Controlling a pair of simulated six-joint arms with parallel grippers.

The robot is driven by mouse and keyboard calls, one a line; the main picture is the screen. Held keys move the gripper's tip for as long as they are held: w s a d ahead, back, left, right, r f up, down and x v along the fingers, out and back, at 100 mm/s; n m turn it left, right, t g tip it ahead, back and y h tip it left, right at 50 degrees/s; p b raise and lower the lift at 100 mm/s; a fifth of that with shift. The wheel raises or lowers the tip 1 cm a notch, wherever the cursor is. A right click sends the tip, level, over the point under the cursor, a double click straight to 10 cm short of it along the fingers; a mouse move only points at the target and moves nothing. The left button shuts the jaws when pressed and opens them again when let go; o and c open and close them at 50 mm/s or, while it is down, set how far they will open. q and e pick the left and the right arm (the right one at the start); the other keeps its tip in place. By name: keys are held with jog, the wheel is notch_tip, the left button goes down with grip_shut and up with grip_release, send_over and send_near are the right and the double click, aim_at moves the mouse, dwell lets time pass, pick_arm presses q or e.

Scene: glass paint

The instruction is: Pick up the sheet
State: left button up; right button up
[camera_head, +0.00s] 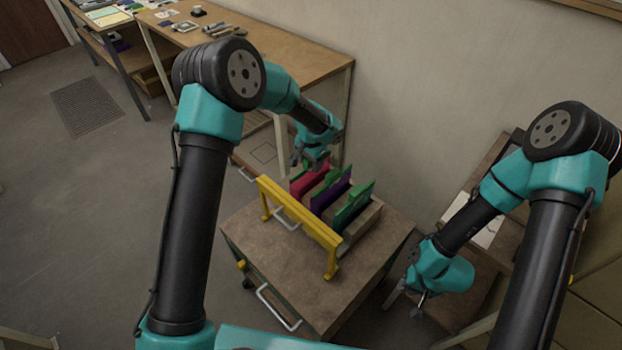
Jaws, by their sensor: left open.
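Several coloured sheets or panels stand upright in a rack (362,224) on a small cart: a red one (308,183) at the left, a purple one (329,197) in the middle, and a green one (350,208) at the right. My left gripper (311,166) is open just above the red sheet's top edge. Whether its fingers touch or straddle that sheet is too small to tell. My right gripper (418,305) hangs low to the right of the cart, away from the sheets. Its finger opening cannot be made out.
A yellow frame (298,220) stands on the cart top (303,264) in front of the rack. A long wooden workbench (285,58) with tools is behind at upper left, against the wall. Another bench (495,222) is at right. The cart's front surface is bare.

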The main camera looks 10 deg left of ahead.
dwell(0.4)
pick_arm(q)
grip_shut()
dwell(0.4)
